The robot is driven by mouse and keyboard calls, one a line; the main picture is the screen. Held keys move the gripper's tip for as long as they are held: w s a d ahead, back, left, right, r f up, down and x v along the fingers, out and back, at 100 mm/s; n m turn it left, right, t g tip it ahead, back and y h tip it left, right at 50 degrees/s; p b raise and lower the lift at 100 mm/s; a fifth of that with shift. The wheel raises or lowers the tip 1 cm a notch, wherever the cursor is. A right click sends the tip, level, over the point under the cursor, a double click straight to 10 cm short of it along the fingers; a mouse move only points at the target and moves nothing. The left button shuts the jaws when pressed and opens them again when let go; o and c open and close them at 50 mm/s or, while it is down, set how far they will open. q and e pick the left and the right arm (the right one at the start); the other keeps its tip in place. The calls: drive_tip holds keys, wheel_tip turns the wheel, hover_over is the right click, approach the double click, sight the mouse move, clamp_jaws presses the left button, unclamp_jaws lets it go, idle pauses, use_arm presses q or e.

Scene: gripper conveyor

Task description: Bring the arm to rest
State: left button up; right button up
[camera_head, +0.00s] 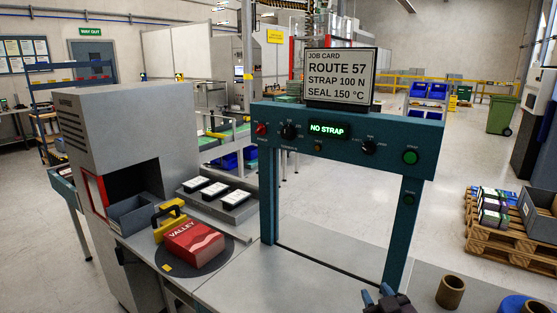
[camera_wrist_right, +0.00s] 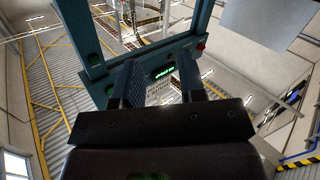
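My right gripper (camera_head: 378,294) shows at the bottom edge of the head view, in front of the teal strapping frame (camera_head: 340,118). In the right wrist view its two fingers (camera_wrist_right: 160,78) stand apart with nothing between them, and the frame (camera_wrist_right: 95,65) shows beyond them. The rest of the right arm is cut off below the head view. My left gripper is in neither view. A red box marked VALLEY (camera_head: 193,243) lies on a dark round plate (camera_head: 215,262) at left, far from the right gripper. A yellow tool with a dark handle (camera_head: 170,222) is behind the box.
The frame's display (camera_head: 327,130) reads NO STRAP; a job card (camera_head: 340,75) stands above. A grey cabinet (camera_head: 120,125) is at left, beside white cards on a tray (camera_head: 235,199). A brown ring (camera_head: 451,291) and a blue round thing (camera_head: 512,304) are near the right gripper.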

drive_tip(key=s+d+f+m+g+h, duration=0.1)
drive_tip(key=s+d+f+g, duration=0.1)
drive_tip(key=s+f, duration=0.8)
drive_tip(key=s+d+f+m+g+h, duration=0.1)
drive_tip(key=s+d+f+m+g, duration=0.1)
drive_tip(key=s+f, duration=0.8)
drive_tip(key=s+d+g, duration=0.1)
drive_tip(key=s+d, duration=0.1)
drive_tip(key=s, duration=0.2)
drive_tip(key=shift+g, duration=0.3)
